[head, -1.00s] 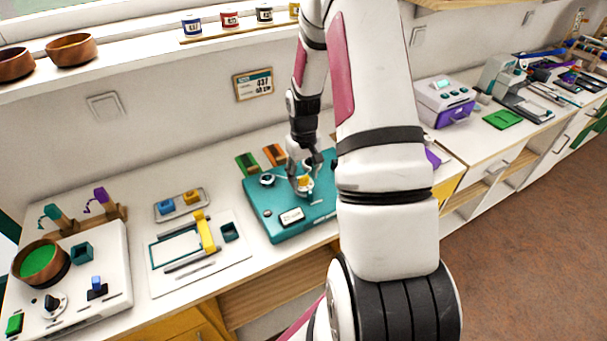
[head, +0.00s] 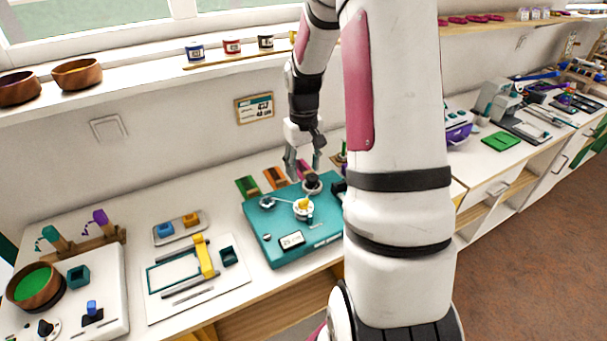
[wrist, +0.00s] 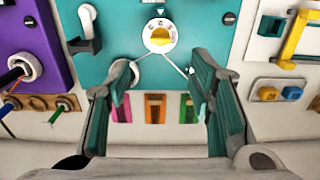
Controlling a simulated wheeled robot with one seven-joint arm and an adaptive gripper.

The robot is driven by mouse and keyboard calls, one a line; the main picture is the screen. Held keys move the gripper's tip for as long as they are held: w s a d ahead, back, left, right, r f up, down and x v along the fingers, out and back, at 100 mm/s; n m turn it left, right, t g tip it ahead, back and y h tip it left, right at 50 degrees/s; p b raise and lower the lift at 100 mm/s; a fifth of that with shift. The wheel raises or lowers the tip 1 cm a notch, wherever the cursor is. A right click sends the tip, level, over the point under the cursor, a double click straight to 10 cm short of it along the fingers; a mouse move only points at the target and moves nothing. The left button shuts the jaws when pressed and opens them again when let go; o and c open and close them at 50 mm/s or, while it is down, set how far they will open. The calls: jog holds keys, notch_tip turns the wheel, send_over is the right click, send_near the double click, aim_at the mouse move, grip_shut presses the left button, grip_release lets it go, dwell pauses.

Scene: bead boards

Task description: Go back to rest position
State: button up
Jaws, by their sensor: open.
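My gripper (head: 303,170) is open and empty. It hangs in the air above the back part of the teal board (head: 275,238). In the wrist view my gripper's two fingers (wrist: 165,95) are spread wide, with the teal board (wrist: 200,50) below them. A white dial with a yellow knob (head: 303,207) sits on the teal board. The dial also shows in the wrist view (wrist: 160,36), ahead of the fingertips and apart from them.
A purple device (wrist: 30,60) shows in the wrist view. A shelf with small jars (head: 232,45) runs along the wall above.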

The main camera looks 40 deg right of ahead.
jog(key=shift+r, duration=0.1)
dwell(0.5)
jog(key=s+a+r+n+t+h, duration=0.1)
jog(key=s+a+r+t, duration=0.15)
jog(key=a+r, duration=1.2)
jog(key=s+a+r+n+t, duration=0.1)
jog(key=s+a+r, duration=0.3)
jog(key=s, duration=0.3)
jog(key=s+a+r+n+t+y, duration=0.1)
jog(key=s+a+r+t, duration=0.1)
jog(key=s+a+r, duration=0.2)
jog(key=s+a, duration=0.3)
jog(key=shift+s+r, duration=0.15)
jog(key=shift+r, duration=0.2)
